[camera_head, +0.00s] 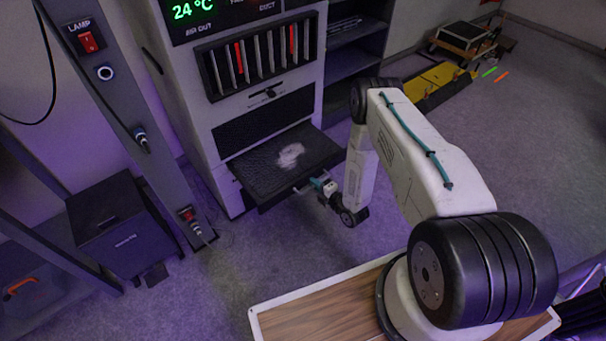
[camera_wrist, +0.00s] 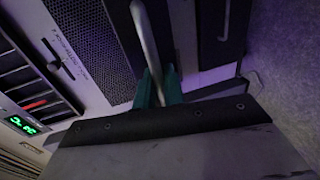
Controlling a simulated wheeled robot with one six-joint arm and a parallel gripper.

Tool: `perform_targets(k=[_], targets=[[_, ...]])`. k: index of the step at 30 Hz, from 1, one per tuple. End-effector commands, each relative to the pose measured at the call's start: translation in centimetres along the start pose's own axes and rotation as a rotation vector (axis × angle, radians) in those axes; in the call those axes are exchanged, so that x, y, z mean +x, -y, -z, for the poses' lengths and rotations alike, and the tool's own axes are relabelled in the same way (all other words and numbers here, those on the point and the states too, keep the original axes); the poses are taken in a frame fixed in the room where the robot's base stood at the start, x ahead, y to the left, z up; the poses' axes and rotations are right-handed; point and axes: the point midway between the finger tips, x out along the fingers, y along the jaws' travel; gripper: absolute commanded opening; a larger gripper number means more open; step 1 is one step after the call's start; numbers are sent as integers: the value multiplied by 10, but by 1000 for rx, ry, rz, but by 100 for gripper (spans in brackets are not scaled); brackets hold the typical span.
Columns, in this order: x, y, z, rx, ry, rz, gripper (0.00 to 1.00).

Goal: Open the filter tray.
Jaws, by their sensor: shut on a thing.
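The filter tray (camera_head: 276,163) is a dark, flat drawer pulled out from the lower front of the white cabinet, with a pale grey dusty patch on it. A light metal bar handle (camera_wrist: 144,38) shows in the wrist view. My gripper (camera_head: 322,184) is at the tray's front edge, with teal fingers around the handle. In the wrist view the fingers (camera_wrist: 158,88) are close on either side of the bar, shut on it. The handle is partly hidden by my gripper in the head view.
The white cabinet (camera_head: 231,125) has a slotted rack, a slider and a green temperature display. A black box (camera_head: 122,228) and a slanted post with red switches (camera_head: 88,42) stand at the left. Carpet in front of the tray is clear.

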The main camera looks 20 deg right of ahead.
Motion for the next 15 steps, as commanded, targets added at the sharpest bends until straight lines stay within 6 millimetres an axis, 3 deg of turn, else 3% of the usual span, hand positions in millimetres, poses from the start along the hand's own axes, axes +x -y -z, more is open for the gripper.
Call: perform_targets(k=[1,6,15], targets=[[-14,4,-5,4,15,4,0],[-48,10,-4,1,14,1,0],[-73,14,-2,-3,10,-1,0]])
